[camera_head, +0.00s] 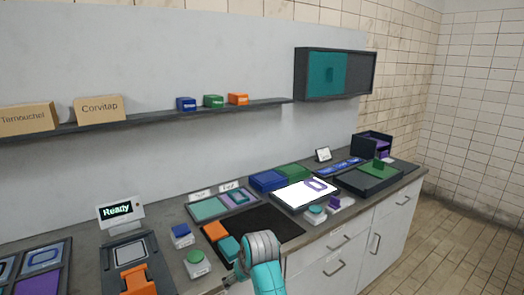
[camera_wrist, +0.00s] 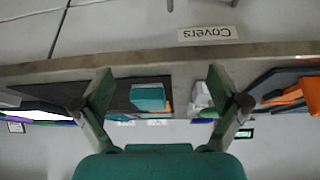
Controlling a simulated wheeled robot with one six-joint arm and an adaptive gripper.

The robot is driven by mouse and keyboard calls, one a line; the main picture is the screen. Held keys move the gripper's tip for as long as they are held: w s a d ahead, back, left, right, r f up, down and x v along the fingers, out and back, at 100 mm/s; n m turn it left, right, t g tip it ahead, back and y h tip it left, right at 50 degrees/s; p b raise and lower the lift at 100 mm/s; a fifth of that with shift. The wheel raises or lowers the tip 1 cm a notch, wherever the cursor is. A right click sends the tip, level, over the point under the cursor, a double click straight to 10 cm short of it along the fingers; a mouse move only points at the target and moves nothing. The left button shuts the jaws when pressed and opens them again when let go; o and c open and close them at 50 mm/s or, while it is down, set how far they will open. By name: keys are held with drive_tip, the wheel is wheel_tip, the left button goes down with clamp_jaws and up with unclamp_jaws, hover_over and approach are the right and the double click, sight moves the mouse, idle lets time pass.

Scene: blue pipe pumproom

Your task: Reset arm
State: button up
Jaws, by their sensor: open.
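My gripper (camera_wrist: 159,78) shows in the wrist view, its two fingers spread wide with nothing between them. It is open and faces the worktop's front edge (camera_wrist: 160,65), and the wrist picture is upside down. In the head view my teal and grey arm reaches up at the bottom middle, in front of the counter; the fingers cannot be made out there. A teal block (camera_wrist: 148,97) shows beyond the fingers in the wrist view, apart from them. It also seems to show in the head view (camera_head: 229,249), close left of my arm.
A black mat (camera_head: 262,228) lies behind my arm. A machine with a "Ready" screen (camera_head: 117,210) stands left. A white lit panel (camera_head: 303,194) and a dark tray with a green piece (camera_head: 370,180) are right. A "Covers" drawer label (camera_wrist: 208,34) is close. Floor at right (camera_head: 440,240) is free.

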drive_tip(key=s+d+f+m+t, duration=0.1)
drive_tip(key=s+d+f+t, duration=0.1)
drive_tip(key=s+d+f, duration=0.55)
drive_tip(key=s+d+f+m+t, duration=0.1)
drive_tip(key=s+d+f, duration=0.3)
drive_tip(key=s+f, duration=0.7)
drive_tip(key=s+d+f+m+t, duration=0.1)
drive_tip(key=s+d+f, duration=0.1)
drive_tip(key=s, duration=0.2)
drive_tip(key=s+d+f+t, duration=0.1)
drive_tip(key=s+d+f, duration=0.1)
drive_tip(key=s+d, duration=0.15)
drive_tip(key=s+d+r+m+t+h, duration=0.1)
drive_tip(key=s+d+r, duration=0.15)
drive_tip(key=s, duration=0.65)
drive_tip(key=s+d+r+m+t+h, duration=0.1)
drive_tip(key=s+d+r+t, duration=0.15)
drive_tip(key=s, duration=0.65)
drive_tip(key=s+d+r+m+t, duration=0.1)
drive_tip(key=s+d+r, duration=0.1)
drive_tip(key=s+r, duration=1.1)
wheel_tip(320, 180, up, 2)
drive_tip(key=shift+r+h, duration=0.1)
drive_tip(key=shift+h, duration=0.3)
drive_tip(key=shift+w+t, duration=0.1)
drive_tip(key=shift+t, duration=0.15)
